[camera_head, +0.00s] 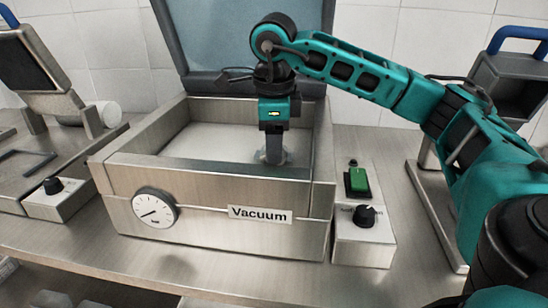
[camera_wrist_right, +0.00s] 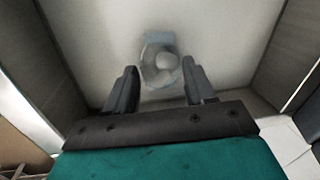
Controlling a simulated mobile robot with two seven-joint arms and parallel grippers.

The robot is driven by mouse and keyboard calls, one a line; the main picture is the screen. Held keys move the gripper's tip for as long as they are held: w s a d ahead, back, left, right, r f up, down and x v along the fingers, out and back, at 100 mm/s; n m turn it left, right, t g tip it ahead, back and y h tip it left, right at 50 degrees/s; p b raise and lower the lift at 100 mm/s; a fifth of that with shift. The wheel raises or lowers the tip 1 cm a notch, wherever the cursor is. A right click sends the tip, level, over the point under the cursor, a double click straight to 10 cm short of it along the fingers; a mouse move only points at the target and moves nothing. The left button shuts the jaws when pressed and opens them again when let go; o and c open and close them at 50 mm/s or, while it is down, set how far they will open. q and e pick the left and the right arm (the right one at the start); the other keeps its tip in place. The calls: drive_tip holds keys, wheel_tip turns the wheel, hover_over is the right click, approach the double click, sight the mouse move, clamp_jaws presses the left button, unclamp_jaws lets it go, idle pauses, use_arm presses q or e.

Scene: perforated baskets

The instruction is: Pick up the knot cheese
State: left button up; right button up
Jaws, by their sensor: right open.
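The knot cheese (camera_wrist_right: 167,62) is a small pale rounded piece in what looks like a clear bag or wrap. It lies on the light floor of the vacuum machine (camera_head: 210,208). My right gripper (camera_wrist_right: 160,78) is open, with its two dark fingers spread on either side of the cheese's near end in the wrist view. In the head view the right gripper (camera_head: 272,156) points down inside the chamber near its right wall, and it hides most of the cheese. I cannot tell whether the fingers touch it. My left gripper is not in view.
The chamber walls stand around my right gripper, and the raised lid (camera_head: 215,45) is behind it. A control box (camera_head: 363,240) with a green switch and black knob stands at right. Other metal equipment (camera_head: 50,100) stands at left. The chamber's left part is clear.

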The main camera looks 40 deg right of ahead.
drive_tip(key=shift+w+d+f, duration=0.1)
drive_tip(key=shift+w+f, duration=0.05)
drive_tip(key=shift+f, duration=0.7)
drive_tip(key=shift+c, duration=0.3)
drive_tip(key=c, duration=0.7)
drive_tip(key=shift+c, duration=0.2)
drive_tip(key=shift+r, duration=0.2)
